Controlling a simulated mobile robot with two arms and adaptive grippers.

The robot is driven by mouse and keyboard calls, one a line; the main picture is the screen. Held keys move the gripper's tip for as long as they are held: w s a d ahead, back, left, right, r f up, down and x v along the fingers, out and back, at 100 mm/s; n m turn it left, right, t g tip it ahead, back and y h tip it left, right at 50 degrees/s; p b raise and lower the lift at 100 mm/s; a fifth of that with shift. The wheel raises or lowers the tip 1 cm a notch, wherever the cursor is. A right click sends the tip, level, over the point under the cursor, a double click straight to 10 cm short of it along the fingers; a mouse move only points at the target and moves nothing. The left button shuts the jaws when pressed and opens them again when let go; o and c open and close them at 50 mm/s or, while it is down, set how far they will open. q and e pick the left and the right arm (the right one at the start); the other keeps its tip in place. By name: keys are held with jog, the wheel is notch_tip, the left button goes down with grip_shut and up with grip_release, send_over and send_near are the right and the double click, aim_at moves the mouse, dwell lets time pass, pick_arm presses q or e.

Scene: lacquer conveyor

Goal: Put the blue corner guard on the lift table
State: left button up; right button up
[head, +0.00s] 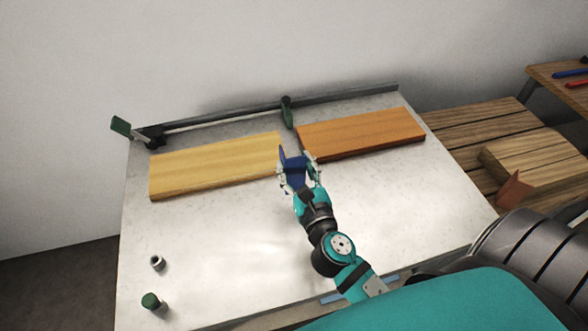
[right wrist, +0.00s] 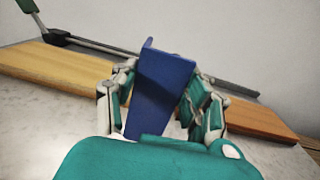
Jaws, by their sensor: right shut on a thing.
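The blue corner guard (head: 293,166) is in my right gripper (head: 299,178), over the middle of the light grey table (head: 220,240), near the gap between two boards. In the right wrist view the corner guard (right wrist: 163,90) stands upright between the two fingers of the right gripper (right wrist: 162,100), which are shut on it. Its lower end is hidden behind my wrist, so I cannot tell whether it touches the table. My left gripper is not in view.
A yellow board (head: 215,166) and an orange board (head: 362,133) lie at the table's back, before a metal rail (head: 345,94) with green-handled clamps. Two small cylinders, one green-topped (head: 151,301) and one grey (head: 157,262), stand front left. A slatted wooden surface (head: 465,135) adjoins right.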

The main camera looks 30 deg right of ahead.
aim_at(295, 178)
jog(key=shift+w+f, duration=0.15)
jog(key=shift+w, duration=0.2)
notch_tip(295, 178, down, 3)
jog(key=shift+r+b, duration=0.2)
jog(key=shift+b, duration=0.65)
jog(key=shift+f, duration=0.4)
jog(key=shift+f+b, duration=0.2)
jog(key=shift+b, duration=0.15)
jog(key=o, duration=1.2)
jog(key=shift+c, duration=0.2)
jog(key=shift+r, duration=0.1)
jog(key=shift+s+r, duration=0.15)
